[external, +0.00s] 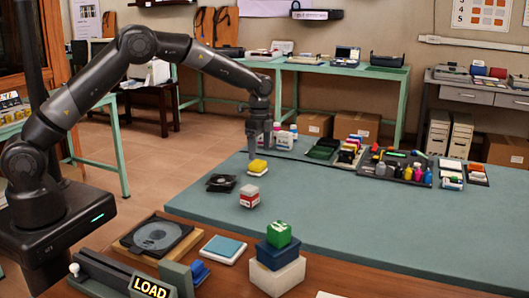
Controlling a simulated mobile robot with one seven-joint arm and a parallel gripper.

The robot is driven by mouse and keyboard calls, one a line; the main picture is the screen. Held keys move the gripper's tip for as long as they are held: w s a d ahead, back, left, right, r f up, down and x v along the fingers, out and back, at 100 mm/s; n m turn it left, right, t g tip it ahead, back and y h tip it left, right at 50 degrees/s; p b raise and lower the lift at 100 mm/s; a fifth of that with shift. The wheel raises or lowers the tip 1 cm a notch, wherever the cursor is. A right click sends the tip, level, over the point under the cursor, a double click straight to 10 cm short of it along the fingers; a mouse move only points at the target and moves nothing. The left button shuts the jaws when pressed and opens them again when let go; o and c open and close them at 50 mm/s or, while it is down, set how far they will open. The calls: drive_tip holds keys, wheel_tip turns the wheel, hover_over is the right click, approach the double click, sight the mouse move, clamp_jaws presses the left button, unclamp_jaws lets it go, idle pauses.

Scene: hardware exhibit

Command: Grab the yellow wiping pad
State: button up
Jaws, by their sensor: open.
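The yellow wiping pad (258,165) is a small block with a pale lower layer. It lies on the blue-grey mat (345,215) near the table's left side. My gripper (260,153) points down just above the pad, with its fingers open. The fingertips look close to the pad's top, but I cannot tell from this view whether they touch it. No grip on the pad shows.
A dark flat square part (220,183) lies left of the pad. A red and white small box (249,196) stands in front of it. White bottles (283,140) stand close behind my gripper. A green cube (279,234) sits on stacked blocks in front. The mat's middle is clear.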

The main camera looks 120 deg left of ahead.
sight(258, 162)
drive_tip(key=shift+s+f, duration=0.2)
drive_tip(key=shift+f, duration=1.3)
drive_tip(key=shift+s+f, duration=0.15)
drive_tip(key=shift+f, duration=1.35)
drive_tip(key=shift+c, duration=0.4)
drive_tip(key=c, duration=1)
drive_tip(key=shift+r, duration=0.15)
